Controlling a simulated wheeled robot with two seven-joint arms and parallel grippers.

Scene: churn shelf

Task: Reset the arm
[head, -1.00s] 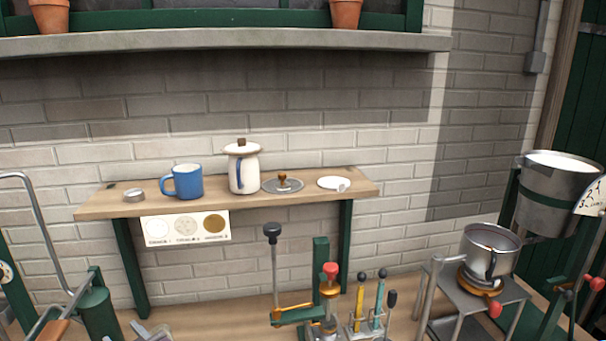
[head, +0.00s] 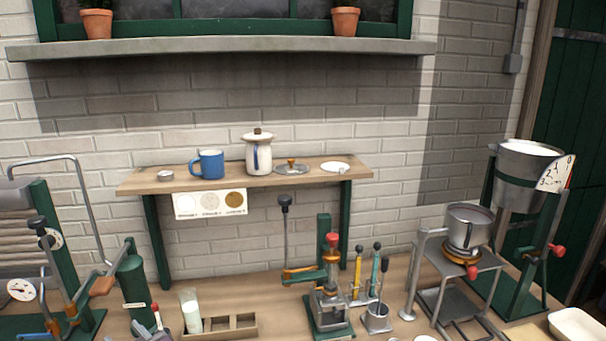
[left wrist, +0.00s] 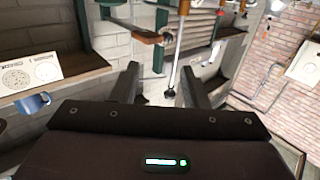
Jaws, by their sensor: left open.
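My left gripper (left wrist: 162,84) shows in the left wrist view. Its two dark fingers are apart and hold nothing. Behind the gap, a metal rod with a black knob (left wrist: 169,93) shows, apart from the fingers as far as I can tell. In the head view I cannot clearly make out the left gripper at the bottom edge. My right gripper is in neither view.
The wall shelf (head: 225,183) holds a blue mug (head: 209,165), a white lidded jar (head: 259,158), a lid and a small plate. Below stand a lever press (head: 328,285), a pot (head: 468,225) on a metal stand and a green-framed bucket (head: 520,175). A wooden tray (head: 230,327) sits in front.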

